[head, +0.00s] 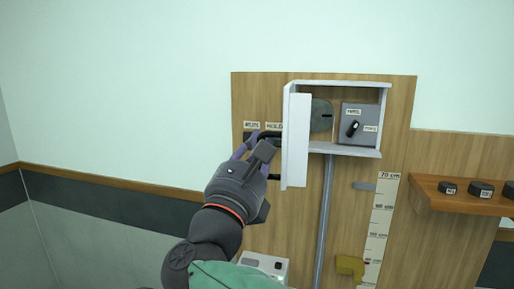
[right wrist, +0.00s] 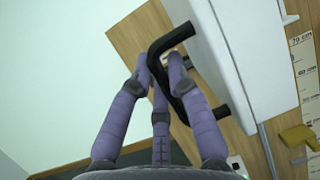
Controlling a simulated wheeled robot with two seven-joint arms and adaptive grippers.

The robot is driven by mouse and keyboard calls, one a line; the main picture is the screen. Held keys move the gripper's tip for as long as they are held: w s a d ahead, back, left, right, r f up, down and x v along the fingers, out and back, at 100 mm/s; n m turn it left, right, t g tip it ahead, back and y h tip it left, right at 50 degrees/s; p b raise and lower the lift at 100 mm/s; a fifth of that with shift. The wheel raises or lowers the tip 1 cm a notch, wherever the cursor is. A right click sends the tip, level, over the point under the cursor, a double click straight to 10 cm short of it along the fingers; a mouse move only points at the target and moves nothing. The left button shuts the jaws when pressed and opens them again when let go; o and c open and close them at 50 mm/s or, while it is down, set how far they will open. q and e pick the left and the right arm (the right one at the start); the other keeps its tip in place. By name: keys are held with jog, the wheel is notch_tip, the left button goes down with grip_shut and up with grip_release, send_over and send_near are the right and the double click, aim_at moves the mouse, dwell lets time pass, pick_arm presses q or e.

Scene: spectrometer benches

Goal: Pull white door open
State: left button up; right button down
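The white door (head: 296,140) stands swung open at the left side of a white wall cabinet (head: 345,152). Its face and edge also show in the right wrist view (right wrist: 232,55). The black U-shaped handle (right wrist: 163,72) is on the door's outer side. My right gripper (head: 262,140) reaches the handle from the left. In the right wrist view, its purple fingers (right wrist: 158,65) close in from both sides of the handle bar, which lies between them. The fingers partly cover the bar. My left gripper is not in view.
Inside the cabinet are a grey round disc (head: 321,115) and a grey switch box (head: 360,124). A vertical scale (head: 381,220), a yellow block (head: 349,266) and a grey pole (head: 325,210) are below. A wooden shelf (head: 465,199) with black discs is right. The left side is free.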

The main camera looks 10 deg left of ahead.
jog(key=c, duration=1.4)
grip_release()
jog(key=shift+d+r, duration=0.1)
jog(key=shift+w, duration=0.25)
jog(key=shift+s, duration=0.45)
jog(key=v, duration=1.1)
jog(key=shift+f, duration=0.25)
